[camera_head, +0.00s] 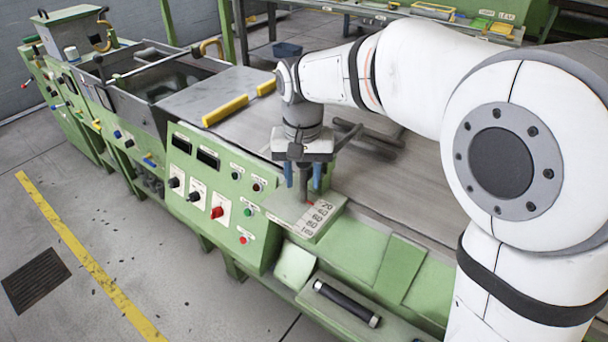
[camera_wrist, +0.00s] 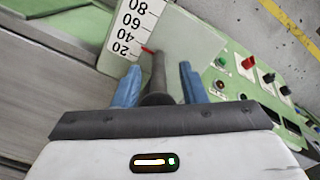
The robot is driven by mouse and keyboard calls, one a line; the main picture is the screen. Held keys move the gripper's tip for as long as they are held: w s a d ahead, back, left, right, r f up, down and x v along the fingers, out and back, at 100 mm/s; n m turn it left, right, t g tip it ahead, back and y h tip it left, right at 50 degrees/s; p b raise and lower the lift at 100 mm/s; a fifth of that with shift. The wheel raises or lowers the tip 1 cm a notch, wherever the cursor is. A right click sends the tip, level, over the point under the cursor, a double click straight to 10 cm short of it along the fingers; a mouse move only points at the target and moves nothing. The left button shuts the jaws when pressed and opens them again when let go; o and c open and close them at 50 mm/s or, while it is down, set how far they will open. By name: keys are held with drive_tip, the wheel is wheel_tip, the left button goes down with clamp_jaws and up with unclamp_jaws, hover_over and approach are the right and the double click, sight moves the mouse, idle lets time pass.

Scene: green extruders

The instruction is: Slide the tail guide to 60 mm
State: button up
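The tail guide shows as a dark upright post (camera_wrist: 158,72) with a small red pointer (camera_wrist: 147,50) in the wrist view. The pointer lies by the printed scale (camera_wrist: 122,28), nearest the 40 mark; the exact reading is too small to tell. My gripper (camera_wrist: 160,75) has its two blue fingers on either side of the post, with a gap visible on both sides. In the head view my gripper (camera_head: 303,184) points down at the near edge of the machine, beside the white scale plate (camera_head: 318,219).
A green control panel (camera_head: 222,190) with knobs and buttons stands left of my gripper. Dark bars (camera_head: 378,140) lie over the grey bed behind it. Yellow blocks (camera_head: 225,110) sit further back. A black roller (camera_head: 346,303) lies on the front ledge.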

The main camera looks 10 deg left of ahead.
clamp_jaws()
drive_tip(key=shift+s+a, duration=0.25)
drive_tip(key=shift+s, duration=0.25)
drive_tip(key=shift+s+a, duration=0.2)
drive_tip(key=shift+s, duration=0.3)
drive_tip(key=shift+o, duration=1.3)
unclamp_jaws()
wheel_tip(320, 180, up, 8)
drive_tip(key=shift+p, duration=0.45)
drive_tip(key=shift+f, duration=0.15)
